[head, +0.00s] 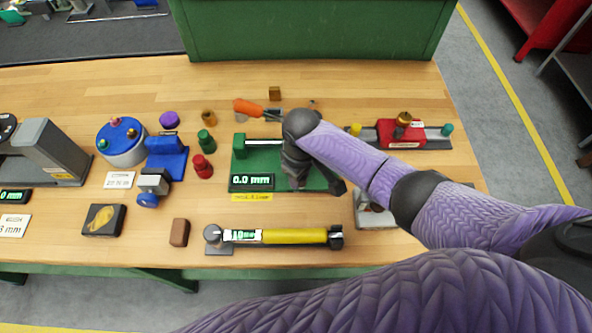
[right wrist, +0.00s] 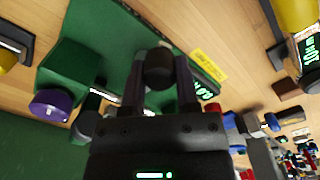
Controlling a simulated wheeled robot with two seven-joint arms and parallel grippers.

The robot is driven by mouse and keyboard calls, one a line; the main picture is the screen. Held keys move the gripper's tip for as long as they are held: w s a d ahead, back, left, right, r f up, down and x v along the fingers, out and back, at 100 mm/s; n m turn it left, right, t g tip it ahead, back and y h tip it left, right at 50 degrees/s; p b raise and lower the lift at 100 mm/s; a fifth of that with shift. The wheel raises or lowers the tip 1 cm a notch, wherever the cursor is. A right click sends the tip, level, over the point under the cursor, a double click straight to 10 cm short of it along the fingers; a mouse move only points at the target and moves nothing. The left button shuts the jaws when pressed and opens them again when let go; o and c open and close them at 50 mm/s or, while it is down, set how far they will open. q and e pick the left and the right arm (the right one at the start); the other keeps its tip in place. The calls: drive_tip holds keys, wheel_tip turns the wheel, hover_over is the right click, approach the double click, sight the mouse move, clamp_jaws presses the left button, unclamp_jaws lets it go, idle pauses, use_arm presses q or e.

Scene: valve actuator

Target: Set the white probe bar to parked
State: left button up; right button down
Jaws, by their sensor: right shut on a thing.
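A green gauge base (head: 240,166) lies mid-table, with a display (head: 251,183) reading 0.0 mm and a yellow label in front. A white bar (head: 264,142), which looks like the probe bar, runs across its back; its right end is hidden behind my arm. My right gripper (head: 318,187) is over the right part of this base. In the right wrist view my right gripper (right wrist: 160,88) is shut on a dark round knob (right wrist: 159,63) above the green plate. I cannot see how the knob joins the white bar. My left gripper is not in view.
A yellow cylinder gauge (head: 290,236) lies in front. An orange-handled screwdriver (head: 258,108) lies behind the base, and a red fixture (head: 398,132) stands at the right. Red (head: 202,166) and green (head: 207,140) knobs and a blue clamp (head: 168,158) stand to the left.

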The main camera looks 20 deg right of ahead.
drive_tip(key=d+n+p, duration=0.1)
drive_tip(key=n, duration=0.2)
drive_tip(key=shift+w+d+r, duration=0.1)
drive_tip(key=shift+d, duration=0.05)
drive_tip(key=n, duration=0.1)
drive_tip(key=d+n, duration=0.1)
drive_tip(key=shift+w+n, duration=0.2)
drive_tip(key=shift+n, duration=0.1)
drive_tip(key=n, duration=0.1)
drive_tip(key=d+n, duration=0.1)
drive_tip(key=n, duration=0.1)
drive_tip(key=shift+w+d, duration=0.1)
drive_tip(key=shift+w, duration=0.25)
drive_tip(key=shift+w+d+n+b, duration=0.15)
drive_tip(key=shift+w+n+b, duration=0.05)
drive_tip(key=shift+n, duration=0.45)
drive_tip(key=shift+w+d+n+b, duration=0.15)
drive_tip(key=shift+n+b, duration=0.05)
drive_tip(key=shift+n, duration=0.45)
drive_tip(key=shift+c, duration=1.7)
unclamp_jaws()
